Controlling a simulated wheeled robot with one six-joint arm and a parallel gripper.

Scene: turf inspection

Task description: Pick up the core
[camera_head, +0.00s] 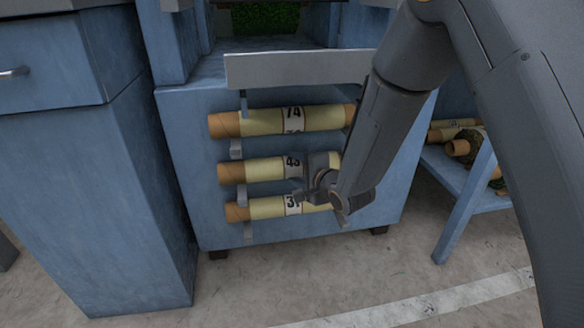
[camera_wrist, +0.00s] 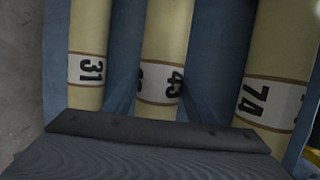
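Three cream core tubes with brown ends and white number labels lie one above another on the front of a blue cabinet. The top one reads 74 (camera_head: 275,121), the middle one 43 (camera_head: 262,170), the bottom one 31 (camera_head: 270,207). In the wrist view, tube 31 (camera_wrist: 88,40) is at left, tube 43 (camera_wrist: 165,45) in the middle and tube 74 (camera_wrist: 278,50) at right. My gripper (camera_head: 308,182) is in front of the right part of tubes 43 and 31. Its fingers (camera_wrist: 160,97) look apart, one on each side of tube 43. Contact cannot be told.
Grey brackets (camera_head: 236,149) hold the tubes, and a grey plate (camera_head: 295,68) juts out above them. A blue drawer cabinet (camera_head: 120,190) stands close at left. A blue shelf (camera_head: 462,180) with more cores stands at right. The floor in front is clear.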

